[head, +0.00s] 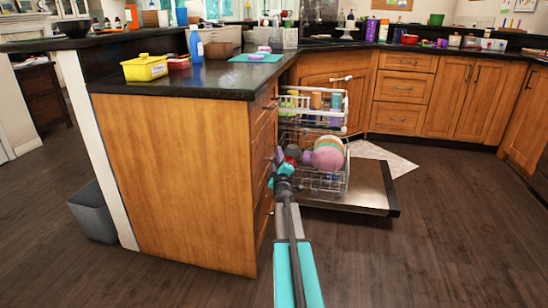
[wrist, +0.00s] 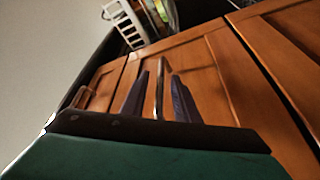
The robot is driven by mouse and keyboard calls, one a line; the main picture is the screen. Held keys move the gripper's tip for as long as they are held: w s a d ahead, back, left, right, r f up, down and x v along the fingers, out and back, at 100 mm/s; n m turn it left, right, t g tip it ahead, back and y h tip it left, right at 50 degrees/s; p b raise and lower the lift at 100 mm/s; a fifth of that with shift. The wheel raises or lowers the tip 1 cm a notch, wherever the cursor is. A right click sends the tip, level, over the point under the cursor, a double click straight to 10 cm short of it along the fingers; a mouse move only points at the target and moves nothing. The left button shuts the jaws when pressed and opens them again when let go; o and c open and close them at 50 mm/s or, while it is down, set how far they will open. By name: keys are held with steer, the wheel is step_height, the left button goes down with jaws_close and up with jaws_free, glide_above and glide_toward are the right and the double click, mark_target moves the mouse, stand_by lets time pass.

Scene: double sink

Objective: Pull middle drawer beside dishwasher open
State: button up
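The drawer stack is in the end cabinet beside the open dishwasher, seen edge-on in the head view. The middle drawer (head: 262,148) looks closed. My gripper (head: 279,156) is at that drawer's height, just right of its front. In the wrist view, my gripper (wrist: 159,92) is open, with one dark finger on each side of a metal bar handle (wrist: 159,80). Gaps show between handle and fingers. The wooden drawer front (wrist: 205,80) lies behind them. The dishwasher's lowered door (head: 362,190) and pulled-out racks (head: 342,108) are to the right.
The lower rack holds colored plates (head: 327,155), close beyond my gripper. The black countertop (head: 225,82) overhangs the drawers and carries a yellow tub (head: 145,68) and a blue bottle (head: 196,45). A grey bin (head: 93,212) stands left. Dark wood floor (head: 440,250) is clear at right.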

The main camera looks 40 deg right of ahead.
steer(key=shift+x, duration=0.75)
jaws_close()
